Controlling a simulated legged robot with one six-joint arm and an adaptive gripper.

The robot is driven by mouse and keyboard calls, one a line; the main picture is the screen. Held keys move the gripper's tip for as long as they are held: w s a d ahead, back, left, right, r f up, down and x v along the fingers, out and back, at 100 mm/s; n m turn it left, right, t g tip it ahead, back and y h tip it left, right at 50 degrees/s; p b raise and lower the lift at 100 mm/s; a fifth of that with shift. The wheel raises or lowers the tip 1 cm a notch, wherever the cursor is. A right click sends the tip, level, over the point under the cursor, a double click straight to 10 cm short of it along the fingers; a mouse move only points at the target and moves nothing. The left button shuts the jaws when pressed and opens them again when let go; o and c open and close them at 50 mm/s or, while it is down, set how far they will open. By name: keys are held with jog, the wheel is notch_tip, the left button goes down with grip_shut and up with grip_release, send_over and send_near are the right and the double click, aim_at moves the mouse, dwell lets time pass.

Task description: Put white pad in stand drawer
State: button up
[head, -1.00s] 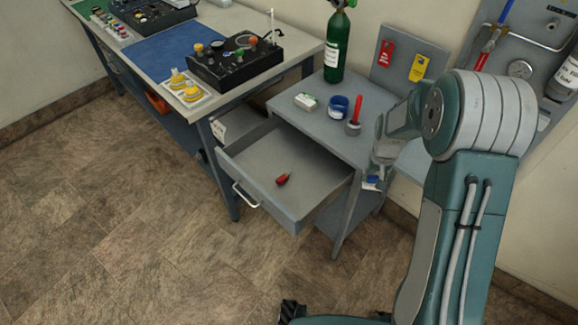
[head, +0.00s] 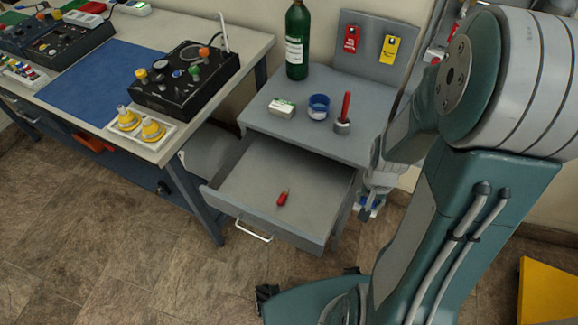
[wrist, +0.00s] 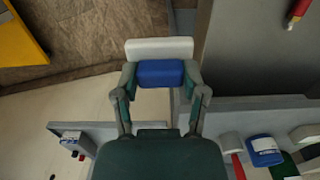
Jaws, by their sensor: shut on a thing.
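My gripper (wrist: 160,82) is shut on the white pad (wrist: 159,48), which has a blue block (wrist: 160,73) on its near side between the fingers. In the head view my gripper (head: 368,207) hangs just right of the open drawer, with the pad small and partly hidden below it. The stand drawer (head: 235,195) is pulled out and holds one small red item (head: 283,198). In the wrist view the drawer (wrist: 245,55) lies to the right of the pad, which is outside the drawer wall.
On the stand top (head: 262,122) are a white-green box (head: 281,107), a blue cup (head: 318,106), a red-handled tool (head: 345,108) and a green bottle (head: 297,45). A workbench (head: 255,45) stands left. A yellow object (head: 548,295) is at lower right. Floor in front is clear.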

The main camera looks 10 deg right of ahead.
jog(key=w+a+f, duration=0.2)
jog(key=a, duration=0.3)
send_over(313, 207)
jog(key=f, duration=0.7)
jog(key=shift+a+f, duration=0.4)
jog(key=shift+d+f, duration=0.2)
jog(key=shift+f, duration=0.6)
jog(key=shift+d+f, duration=0.2)
jog(key=shift+f, duration=0.6)
jog(key=shift+a, duration=0.15)
jog(key=o, duration=1)
jog(key=shift+a, duration=0.15)
jog(key=shift+o, duration=0.2)
jog(key=shift+d, duration=0.2)
